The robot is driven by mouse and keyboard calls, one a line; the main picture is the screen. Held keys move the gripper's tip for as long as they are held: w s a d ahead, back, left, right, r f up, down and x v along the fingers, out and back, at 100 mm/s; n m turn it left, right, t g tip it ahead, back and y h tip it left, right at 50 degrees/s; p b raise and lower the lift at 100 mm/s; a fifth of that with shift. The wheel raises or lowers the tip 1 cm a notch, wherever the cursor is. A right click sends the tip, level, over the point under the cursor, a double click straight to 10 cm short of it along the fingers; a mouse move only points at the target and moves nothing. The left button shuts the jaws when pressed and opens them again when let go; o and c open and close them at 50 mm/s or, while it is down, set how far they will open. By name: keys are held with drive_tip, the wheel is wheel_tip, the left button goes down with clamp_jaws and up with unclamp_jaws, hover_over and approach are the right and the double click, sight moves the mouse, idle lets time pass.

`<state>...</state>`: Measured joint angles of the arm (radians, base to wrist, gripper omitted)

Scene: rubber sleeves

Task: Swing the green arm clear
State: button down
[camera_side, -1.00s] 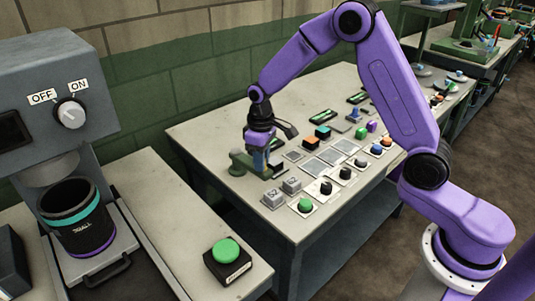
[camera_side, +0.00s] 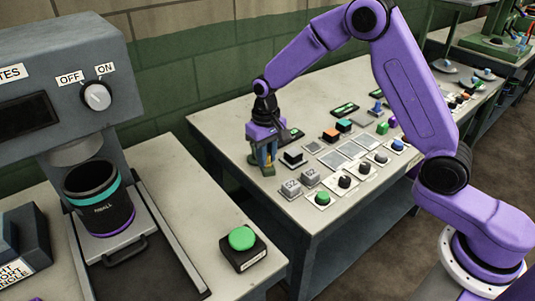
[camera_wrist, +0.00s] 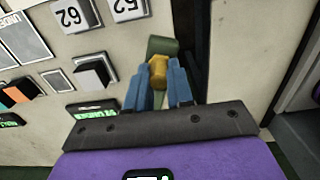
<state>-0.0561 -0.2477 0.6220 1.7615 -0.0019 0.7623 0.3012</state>
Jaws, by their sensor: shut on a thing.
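The green arm (camera_wrist: 163,46) shows in the wrist view as a short bar with a yellow knob (camera_wrist: 158,72). My gripper (camera_wrist: 158,82) has its blue fingers on both sides of the knob and is shut on it. In the side view my gripper (camera_side: 266,165) points down near the far left edge of the table, and a bit of the green arm (camera_side: 256,160) shows beside its fingers. The rest of the arm is hidden. The block also shows in the wrist view (camera_wrist: 95,72).
Grey numbered blocks (camera_side: 291,189) and a row of knobs and buttons stand on the table right of the gripper. A green button (camera_side: 242,238) and a black cup (camera_side: 100,208) are on the nearer bench at left. The table's edge lies close to the gripper.

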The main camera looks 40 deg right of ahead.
drive_tip(key=shift+w+a+r, duration=0.1)
drive_tip(key=shift+a, duration=0.05)
drive_tip(key=c, duration=1)
unclamp_jaws()
wheel_tip(320, 180, up, 17)
drive_tip(key=shift+r, duration=0.2)
drive_tip(key=s+f+n, duration=0.2)
drive_tip(key=s+n, duration=0.4)
drive_tip(key=s, duration=1.1)
drive_tip(key=s+d+f+n, duration=0.2)
drive_tip(key=s+d+n, duration=0.1)
drive_tip(key=s, duration=0.6)
drive_tip(key=s+d+f+n, duration=0.3)
drive_tip(key=s+d, duration=0.1)
drive_tip(key=s, duration=0.5)
drive_tip(key=shift+d+n, duration=0.25)
drive_tip(key=shift+n, duration=0.05)
